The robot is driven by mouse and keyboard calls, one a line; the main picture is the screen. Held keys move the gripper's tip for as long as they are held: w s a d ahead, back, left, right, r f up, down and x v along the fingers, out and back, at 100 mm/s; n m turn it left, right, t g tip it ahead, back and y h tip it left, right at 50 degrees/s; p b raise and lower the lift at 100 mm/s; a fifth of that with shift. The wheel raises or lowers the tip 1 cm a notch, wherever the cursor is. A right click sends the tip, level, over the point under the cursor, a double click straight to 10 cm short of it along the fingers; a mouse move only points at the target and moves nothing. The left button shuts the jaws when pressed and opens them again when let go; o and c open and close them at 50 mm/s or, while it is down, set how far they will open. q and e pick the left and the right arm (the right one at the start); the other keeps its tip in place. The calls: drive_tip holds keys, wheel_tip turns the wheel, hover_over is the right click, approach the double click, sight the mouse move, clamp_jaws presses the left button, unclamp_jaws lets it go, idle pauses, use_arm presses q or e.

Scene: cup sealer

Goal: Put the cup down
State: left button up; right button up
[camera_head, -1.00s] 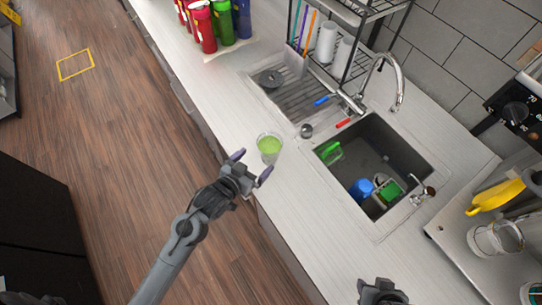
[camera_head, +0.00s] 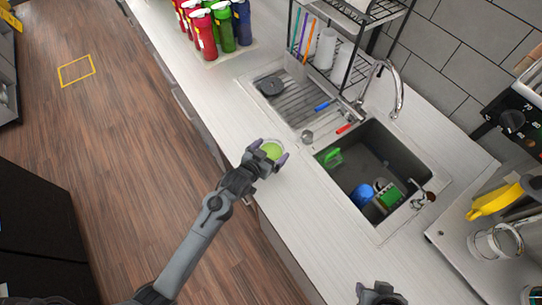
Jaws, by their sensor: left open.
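A clear cup with green contents (camera_head: 272,149) stands on the white counter (camera_head: 300,215), left of the sink, near the counter's front edge. My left gripper (camera_head: 270,154) reaches in from the lower left and is open at the cup, with one finger on either side. Its fingers and wrist hide the cup's lower part, so I cannot tell whether they touch it. My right gripper (camera_head: 378,294) shows only in part at the bottom edge, and its fingers cannot be made out.
The sink (camera_head: 375,150) holds a blue item (camera_head: 362,194) and green items. A drainboard (camera_head: 292,98) and black rack (camera_head: 350,50) stand behind the cup. Several coloured bottles (camera_head: 222,28) stand farther left. A machine with a yellow handle (camera_head: 497,200) is at right. The front counter is clear.

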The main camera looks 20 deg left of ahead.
use_arm(q)
drive_tip(key=shift+w, duration=0.15)
drive_tip(key=c, duration=1.1)
drive_tip(key=shift+c, duration=0.4)
drive_tip(key=shift+r, duration=0.15)
